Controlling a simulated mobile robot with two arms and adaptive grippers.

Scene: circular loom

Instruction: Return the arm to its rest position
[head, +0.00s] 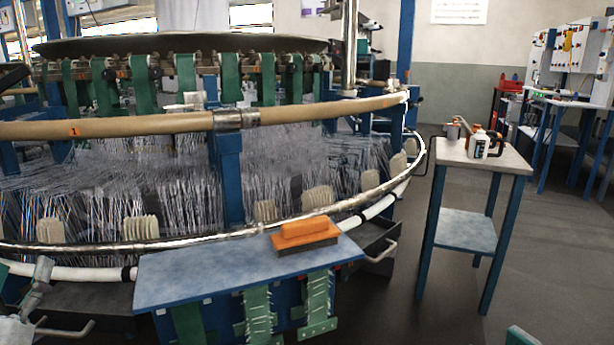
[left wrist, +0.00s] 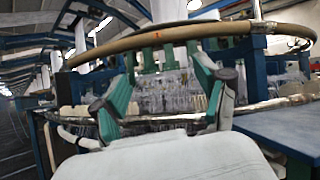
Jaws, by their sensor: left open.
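My left gripper (left wrist: 165,98) shows in the left wrist view, its two green fingers spread wide with nothing between them. It faces the circular loom (left wrist: 170,45), whose tan ring runs across behind the fingers. In the head view the loom's tan ring (head: 150,124) spans the left and middle; a grey jointed piece shows at the lower left edge, and I cannot tell whether it is my arm. A small green piece at the bottom right edge of the head view may be the tip of my right gripper; its fingers are cut off.
An orange brush (head: 304,233) lies on a blue-grey bench (head: 205,262) in front of the loom. A small side table (head: 507,163) at the right holds a white bottle (head: 479,145) and an orange-and-grey item (head: 453,130). The floor (head: 550,250) right of it is clear.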

